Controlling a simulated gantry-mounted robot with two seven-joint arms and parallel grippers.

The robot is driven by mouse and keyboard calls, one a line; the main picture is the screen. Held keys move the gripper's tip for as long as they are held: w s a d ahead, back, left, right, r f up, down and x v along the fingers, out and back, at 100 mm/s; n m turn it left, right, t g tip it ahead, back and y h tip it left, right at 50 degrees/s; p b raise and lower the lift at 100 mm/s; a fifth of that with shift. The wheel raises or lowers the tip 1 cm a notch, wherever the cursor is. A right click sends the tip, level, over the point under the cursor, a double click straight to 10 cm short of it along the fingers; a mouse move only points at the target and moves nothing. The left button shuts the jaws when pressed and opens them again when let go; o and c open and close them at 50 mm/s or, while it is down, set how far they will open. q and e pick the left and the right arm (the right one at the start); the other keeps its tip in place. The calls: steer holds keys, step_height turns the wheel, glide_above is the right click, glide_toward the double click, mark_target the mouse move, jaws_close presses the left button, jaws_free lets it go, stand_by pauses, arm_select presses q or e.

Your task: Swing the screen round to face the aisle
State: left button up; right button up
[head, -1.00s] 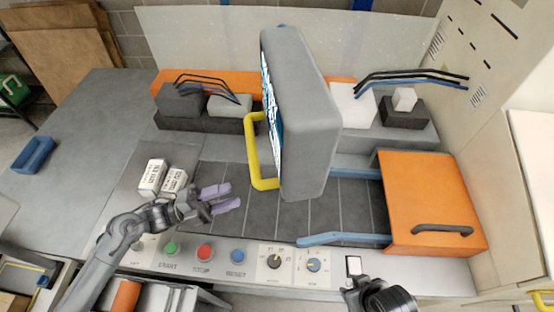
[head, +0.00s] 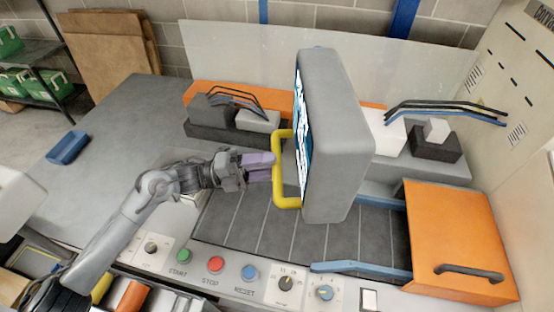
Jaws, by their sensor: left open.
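The screen (head: 338,140) is a thick grey panel standing upright in the middle of the bench. Its lit blue-and-white face (head: 304,130) points left and shows only as a narrow strip. A yellow handle (head: 279,172) sticks out from its left side. My left gripper (head: 260,167) has pale purple fingers and is open at the handle's upright bar, level with its middle. I cannot tell whether the fingers touch the bar. My right gripper is out of view.
Buttons and dials line the front panel (head: 225,272). Grey and white blocks with cables sit behind the screen. A small blue bin (head: 68,147) lies on the bench at the left.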

arm_select(q)
steer(key=shift+d+r+p, duration=0.25)
steer(key=shift+d+p, duration=0.05)
steer(key=shift+d, duration=1)
jaws_close()
